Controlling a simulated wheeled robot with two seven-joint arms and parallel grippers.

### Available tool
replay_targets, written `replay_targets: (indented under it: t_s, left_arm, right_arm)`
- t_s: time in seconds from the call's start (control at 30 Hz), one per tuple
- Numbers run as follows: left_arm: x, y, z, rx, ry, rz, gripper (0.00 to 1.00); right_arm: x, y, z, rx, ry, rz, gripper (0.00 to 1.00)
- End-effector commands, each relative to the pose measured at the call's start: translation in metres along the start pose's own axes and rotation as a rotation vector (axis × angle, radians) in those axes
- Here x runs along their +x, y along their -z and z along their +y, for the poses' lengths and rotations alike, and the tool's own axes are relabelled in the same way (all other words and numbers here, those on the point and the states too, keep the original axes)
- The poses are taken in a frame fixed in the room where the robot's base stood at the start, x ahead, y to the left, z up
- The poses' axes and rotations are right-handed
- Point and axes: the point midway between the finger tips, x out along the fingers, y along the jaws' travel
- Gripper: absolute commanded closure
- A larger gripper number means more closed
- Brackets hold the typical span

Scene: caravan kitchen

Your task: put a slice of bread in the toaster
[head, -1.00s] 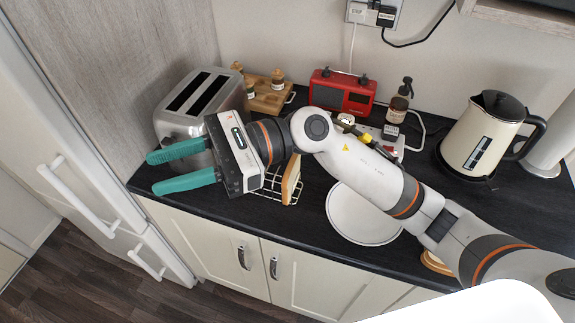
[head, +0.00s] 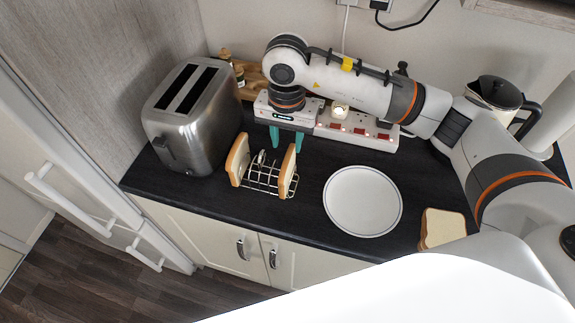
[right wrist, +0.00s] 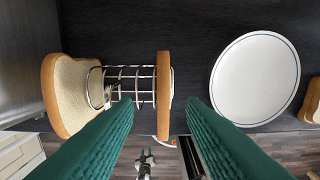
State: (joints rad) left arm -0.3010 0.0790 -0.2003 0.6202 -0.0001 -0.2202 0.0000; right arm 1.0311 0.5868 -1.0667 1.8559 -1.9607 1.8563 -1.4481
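The steel toaster (head: 195,125) stands at the counter's left end; its two slots look dark and empty. A wire rack (head: 262,181) right of it holds a left bread slice (head: 239,160) and a right bread slice (head: 288,171), both upright. They also show in the right wrist view, left (right wrist: 68,95) and right (right wrist: 163,95).
A white plate (head: 362,201) lies right of the rack, and more bread (head: 441,228) lies beyond it. A socket strip (head: 358,129) runs behind my right gripper. A kettle (head: 497,92) stands at the back right. Dark counter is clear between rack and plate.

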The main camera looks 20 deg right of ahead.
Motion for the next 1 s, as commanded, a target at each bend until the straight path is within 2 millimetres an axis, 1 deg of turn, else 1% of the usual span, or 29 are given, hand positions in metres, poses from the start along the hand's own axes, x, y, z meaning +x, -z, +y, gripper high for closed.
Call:
replay_targets:
  t_s: [0.17,0.23,0.37,0.4,0.5,0.6,0.8,0.97,1.0]
  left_arm:
    - [-0.008,-0.001,0.0,0.001,0.0,0.0,0.64]
    - [-0.016,-0.001,0.0,0.001,0.0,0.001,0.64]
    - [-0.032,-0.003,0.001,0.001,0.0,0.001,0.64]
    - [-0.033,-0.003,0.001,0.001,0.0,0.001,0.64]
    - [-0.036,-0.003,0.001,0.001,0.0,0.001,0.64]
    - [-0.036,-0.003,0.001,0.001,0.0,0.001,0.64]
    - [-0.035,-0.003,0.001,0.001,-0.001,0.001,0.64]
    - [-0.035,-0.003,0.001,0.001,-0.001,0.0,0.64]
    - [-0.035,-0.003,0.001,0.001,-0.001,0.0,0.64]
  right_arm:
    - [0.01,0.002,-0.001,-0.001,0.0,0.003,0.63]
    - [0.016,0.004,-0.002,0.0,0.001,0.004,0.63]
    - [0.034,0.009,-0.005,-0.001,0.003,0.006,0.63]
    - [0.041,0.009,-0.005,0.001,0.001,0.005,0.63]
    - [0.053,0.008,-0.004,0.001,-0.001,0.003,0.63]
    - [0.059,0.008,-0.004,-0.001,-0.001,0.002,0.63]
    - [0.06,0.008,-0.004,-0.001,-0.002,0.001,0.63]
    - [0.06,0.008,-0.004,-0.001,-0.003,0.001,0.89]
    - [0.06,0.008,-0.004,-0.001,-0.003,0.001,0.95]
